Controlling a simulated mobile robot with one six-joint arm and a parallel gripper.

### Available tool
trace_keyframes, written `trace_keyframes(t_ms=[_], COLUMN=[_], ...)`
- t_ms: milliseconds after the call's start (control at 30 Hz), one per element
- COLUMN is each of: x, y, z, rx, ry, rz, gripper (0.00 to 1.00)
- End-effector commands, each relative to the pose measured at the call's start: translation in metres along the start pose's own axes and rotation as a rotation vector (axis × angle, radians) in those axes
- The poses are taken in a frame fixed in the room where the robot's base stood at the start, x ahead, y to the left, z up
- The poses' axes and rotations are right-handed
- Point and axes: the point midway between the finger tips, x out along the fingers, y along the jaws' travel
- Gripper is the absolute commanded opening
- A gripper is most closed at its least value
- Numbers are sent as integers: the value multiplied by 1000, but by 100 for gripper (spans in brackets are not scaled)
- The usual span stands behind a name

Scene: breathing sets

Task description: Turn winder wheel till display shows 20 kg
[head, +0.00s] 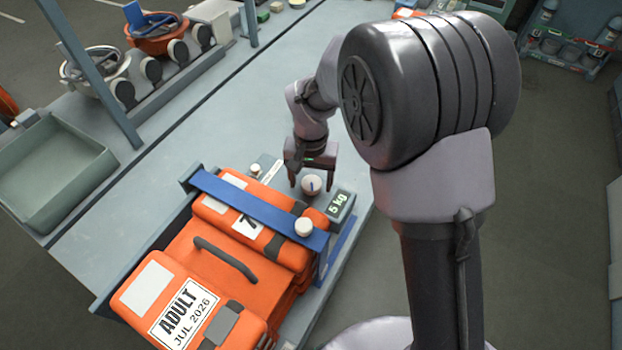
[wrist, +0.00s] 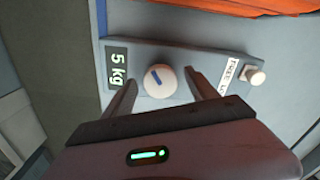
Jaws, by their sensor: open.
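The winder wheel (head: 312,186) is a small round cream knob with a dark blue mark, on a grey panel beside the orange cases. It also shows in the wrist view (wrist: 160,81). The display (head: 339,204) next to it reads 5 kg, and the same reading shows in the wrist view (wrist: 117,67). My gripper (head: 312,184) is open, with one finger on each side of the wheel. In the wrist view my gripper (wrist: 162,88) shows gaps between both fingers and the wheel.
A blue strap (head: 260,209) with a white knob (head: 304,227) crosses the orange case (head: 215,257). A small cream button (wrist: 253,75) sits by a white label (wrist: 231,73) on the panel. An empty green tray (head: 50,170) stands at left.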

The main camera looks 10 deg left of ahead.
Motion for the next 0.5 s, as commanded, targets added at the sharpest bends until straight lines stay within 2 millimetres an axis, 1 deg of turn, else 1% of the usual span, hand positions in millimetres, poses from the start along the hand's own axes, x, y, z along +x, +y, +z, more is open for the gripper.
trace_keyframes(t_ms=[67, 167, 267, 400, 500], x=[0, -11, -39, -89, -122], y=[0, 0, 0, 0, 0], z=[0, 0, -1, -1, -1], rx=[0, 0, 0, 0, 0], ry=[0, 0, 4, 5, 4], rz=[0, 0, -2, -2, -2], gripper=[67, 67, 67, 67, 67])
